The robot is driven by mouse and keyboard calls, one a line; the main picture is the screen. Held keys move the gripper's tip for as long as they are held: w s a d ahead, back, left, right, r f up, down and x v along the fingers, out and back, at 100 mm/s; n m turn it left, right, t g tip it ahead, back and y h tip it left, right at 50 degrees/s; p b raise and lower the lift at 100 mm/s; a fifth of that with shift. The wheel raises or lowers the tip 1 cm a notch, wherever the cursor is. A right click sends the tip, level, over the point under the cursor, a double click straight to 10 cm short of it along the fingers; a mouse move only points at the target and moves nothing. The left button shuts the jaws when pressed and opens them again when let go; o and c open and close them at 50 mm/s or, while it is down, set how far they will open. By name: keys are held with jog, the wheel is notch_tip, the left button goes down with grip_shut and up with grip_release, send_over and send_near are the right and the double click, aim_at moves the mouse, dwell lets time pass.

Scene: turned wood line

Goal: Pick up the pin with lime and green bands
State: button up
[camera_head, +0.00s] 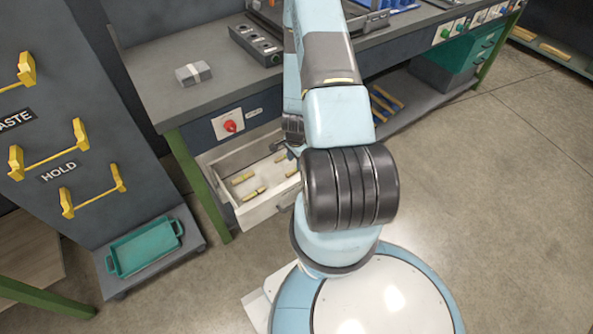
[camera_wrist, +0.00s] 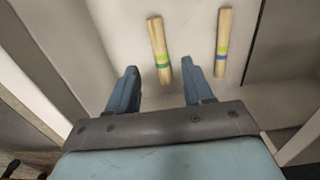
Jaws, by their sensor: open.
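The pin with lime and green bands (camera_wrist: 158,45) lies on the pale drawer floor in the wrist view, bands near its lower end. My gripper (camera_wrist: 159,68) is open and empty, and that lower end shows between its two fingertips. I cannot tell the height of the fingers above it. A second pin, with lime and blue bands (camera_wrist: 223,40), lies to the right, outside the fingers. In the head view several pins lie in the open drawer (camera_head: 276,208), too small to tell apart by bands. My arm partly hides the drawer there.
The drawer's walls surround the pins, and a divider (camera_wrist: 253,45) stands right of the blue-banded pin. The workbench (camera_head: 165,65) is above the drawer. A red knob (camera_head: 230,126) is on its front.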

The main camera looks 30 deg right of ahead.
jog(key=shift+d+f, duration=0.15)
jog(key=shift+f, duration=2.35)
grip_shut()
